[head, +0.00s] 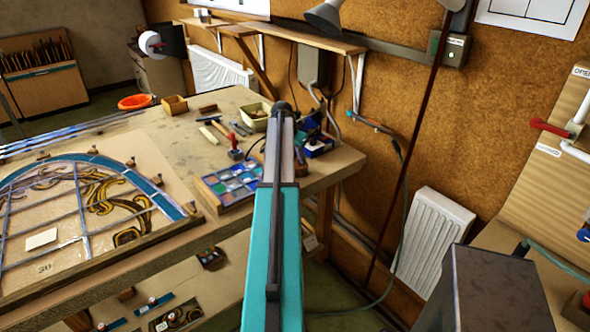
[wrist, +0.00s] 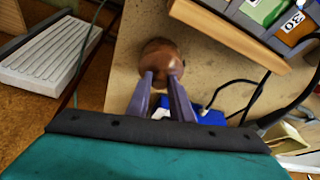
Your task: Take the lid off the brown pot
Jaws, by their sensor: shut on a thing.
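In the wrist view, a round brown lid (wrist: 158,52) lies just beyond my fingertips at the edge of the tan bench top. My gripper (wrist: 161,77) is shut on the near part of it, with one finger on each side. The lid covers whatever lies under it, so I see no clear pot body and cannot tell whether the lid rests on the pot or is apart from it.
A blue item (wrist: 206,115) with a black cable lies close to my right finger. A compartment box of coloured pieces (head: 233,184) stands on the bench (head: 222,108), left of my arm. A white radiator (head: 434,240) is on the right, past the bench edge.

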